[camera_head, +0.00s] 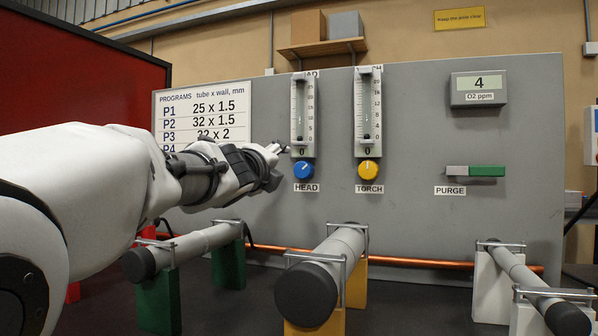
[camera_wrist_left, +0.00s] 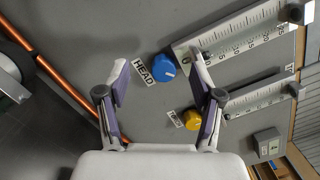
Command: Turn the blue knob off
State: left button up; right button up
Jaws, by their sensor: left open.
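The blue knob (camera_head: 303,169) sits on the grey panel above the HEAD label and below the left flow meter. Its white mark appears tilted toward the upper right. In the wrist view the blue knob (camera_wrist_left: 171,68) lies between the lines of my open fingers, ahead of them. My left gripper (camera_head: 280,148) is to the left of the knob and slightly higher in the head view, apart from it as far as I can tell. The wrist view shows my left gripper (camera_wrist_left: 159,76) open and empty. My right gripper is not in view.
A yellow knob (camera_head: 369,170) above the TORCH label is to the right, with its own flow meter (camera_head: 368,112). A green and grey PURGE switch (camera_head: 475,171) is farther right. Grey tubes on stands (camera_head: 325,270) and a copper pipe (camera_head: 420,262) lie below.

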pick_arm(q)
jog(key=a+n+y, duration=0.1)
jog(key=n, duration=0.5)
jog(key=n+g+h+b, duration=0.1)
jog(key=n+h+b, duration=0.35)
jog(key=n, duration=1.25)
send_near(301, 168)
jog(key=w+d+y+b, duration=0.1)
jog(key=y+b, duration=0.1)
jog(key=shift+h, duration=0.25)
jog(key=p+x, duration=0.4)
jog(key=x, duration=0.1)
jog(key=p+x, duration=0.2)
jog(key=shift+w+d+r, duration=0.2)
jog(key=shift+w+r, duration=0.1)
jog(key=shift+w, duration=0.05)
jog(key=shift+f, duration=0.1)
